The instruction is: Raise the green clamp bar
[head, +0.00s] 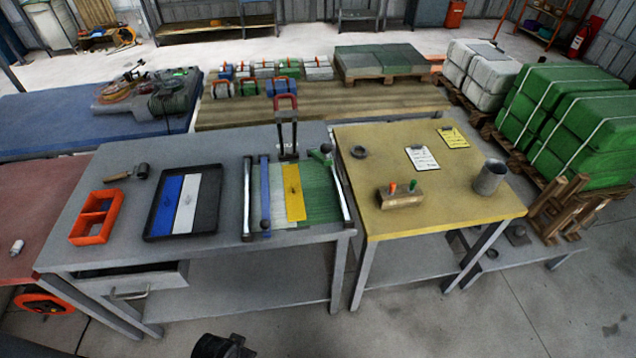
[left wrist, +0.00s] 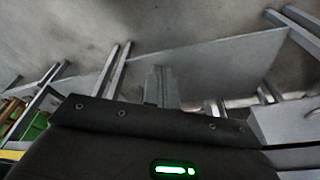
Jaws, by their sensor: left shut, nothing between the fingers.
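On the grey bench, a ribbed green sheet (head: 318,203) lies flat with a yellow strip (head: 293,190) over its left part. A green handle-like piece (head: 322,152) stands at the sheet's far right corner, by a pale rail (head: 339,190) with a dark knob at its near end. I cannot tell whether this is the green clamp bar, or how far it is raised. My left gripper (left wrist: 160,84) shows in the left wrist view, shut and empty, away from these things. My right gripper is not in view.
A dark tray (head: 212,227) with blue and white strips, an orange bin (head: 93,217) and a mallet (head: 130,174) are left of the fixture. A red-handled lever (head: 286,120) stands behind it. A drawer (head: 130,281) juts from the bench front. A yellow-topped table (head: 450,205) adjoins right.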

